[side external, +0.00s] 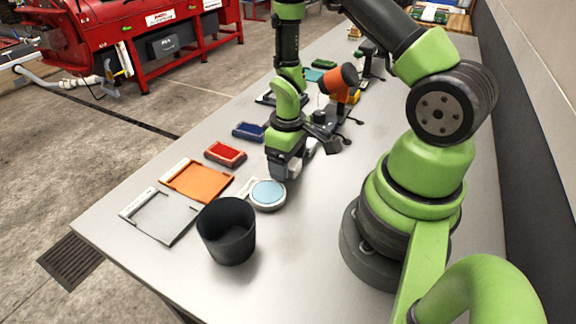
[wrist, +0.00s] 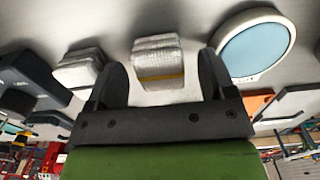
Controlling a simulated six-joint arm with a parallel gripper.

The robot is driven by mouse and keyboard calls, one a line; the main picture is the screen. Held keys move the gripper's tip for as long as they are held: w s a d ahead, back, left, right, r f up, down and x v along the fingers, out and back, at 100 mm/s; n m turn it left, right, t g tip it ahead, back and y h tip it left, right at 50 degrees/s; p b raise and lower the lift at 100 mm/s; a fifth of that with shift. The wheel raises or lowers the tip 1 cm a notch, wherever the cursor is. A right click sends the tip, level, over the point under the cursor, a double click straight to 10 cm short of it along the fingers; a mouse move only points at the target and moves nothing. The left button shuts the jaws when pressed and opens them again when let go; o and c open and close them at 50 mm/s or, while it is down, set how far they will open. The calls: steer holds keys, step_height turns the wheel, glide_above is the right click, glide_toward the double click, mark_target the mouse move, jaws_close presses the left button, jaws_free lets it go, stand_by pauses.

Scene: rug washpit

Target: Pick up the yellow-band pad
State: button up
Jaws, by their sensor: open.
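The yellow-band pad (wrist: 157,56) is a whitish folded pad with a yellow stripe along its near edge. In the wrist view it shows between the two fingers of my gripper (wrist: 161,66), with a gap on each side. My gripper is open and points down at the table; it also shows in the side view (side external: 284,170), where it covers most of a pale pad (side external: 294,172). A second whitish pad (wrist: 80,68) lies just outside the left finger in the wrist view; no band colour is clear on it.
A round light-blue disc with a white rim (side external: 268,194) lies close to my gripper. Grey (side external: 160,216), orange (side external: 198,181), red (side external: 225,153) and blue (side external: 249,131) trays line the left edge. An orange-headed device (side external: 338,84) stands behind.

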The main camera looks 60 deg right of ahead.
steer(key=shift+f, duration=0.25)
steer(key=c, duration=1)
steer(key=shift+r, duration=0.1)
step_height(320, 180, up, 10)
